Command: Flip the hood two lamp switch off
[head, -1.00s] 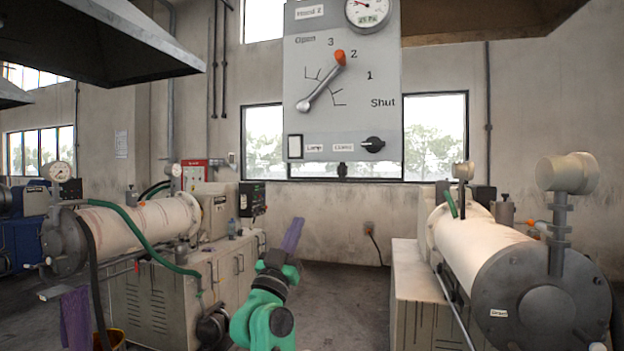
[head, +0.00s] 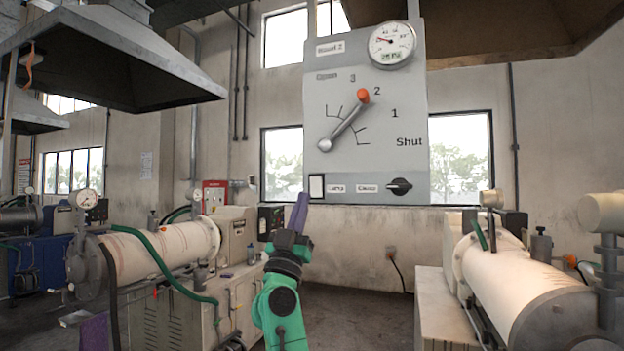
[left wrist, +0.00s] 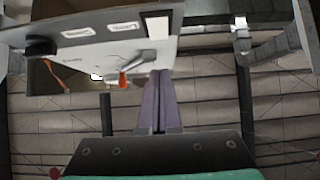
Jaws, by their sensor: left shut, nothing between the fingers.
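The hood two panel (head: 370,110) is a grey upright board facing me. The lamp switch (head: 316,187) is a white rocker in a dark frame at its lower left corner, beside the lamp label (head: 337,188). I cannot tell which way the rocker is tipped. My left gripper (head: 301,200) has its purple fingers shut and empty, pointing up just below and left of the switch. In the left wrist view the shut fingers (left wrist: 160,76) point towards the white switch (left wrist: 158,27); contact cannot be made out. My right gripper is not in view.
The panel also has a black rotary knob (head: 399,187), a damper lever with orange tip (head: 362,96) and a round gauge (head: 392,43).

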